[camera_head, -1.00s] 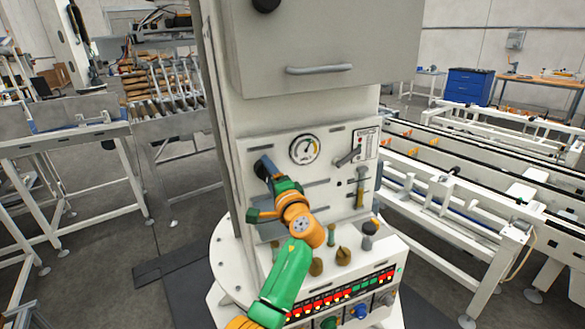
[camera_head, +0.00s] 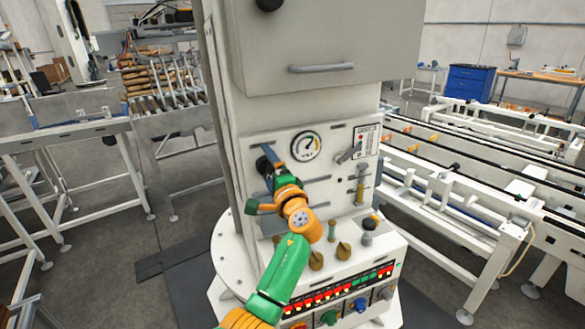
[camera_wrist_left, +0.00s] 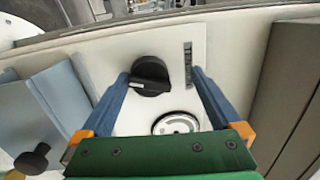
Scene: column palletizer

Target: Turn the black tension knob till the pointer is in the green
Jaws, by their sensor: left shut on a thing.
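The black tension knob (camera_head: 263,164) is on the white panel of the machine, partly hidden by my left gripper (camera_head: 268,161). In the left wrist view the knob (camera_wrist_left: 151,76) has a white mark and lies between the tips of my blue fingers. My left gripper is shut on it, though a gap seems to show beside the right finger. The round gauge (camera_head: 306,146) is right of the knob, with a yellow-green band on its face. Its dark pointer seems to lean up and right, too small to read exactly. My right gripper is out of view.
A lever (camera_head: 350,153) sits right of the gauge. Below are several brown knobs (camera_head: 343,250) and a strip of lit buttons (camera_head: 340,290). A cabinet with a grey handle (camera_head: 321,68) overhangs the panel. Conveyor frames (camera_head: 470,210) stand at the right.

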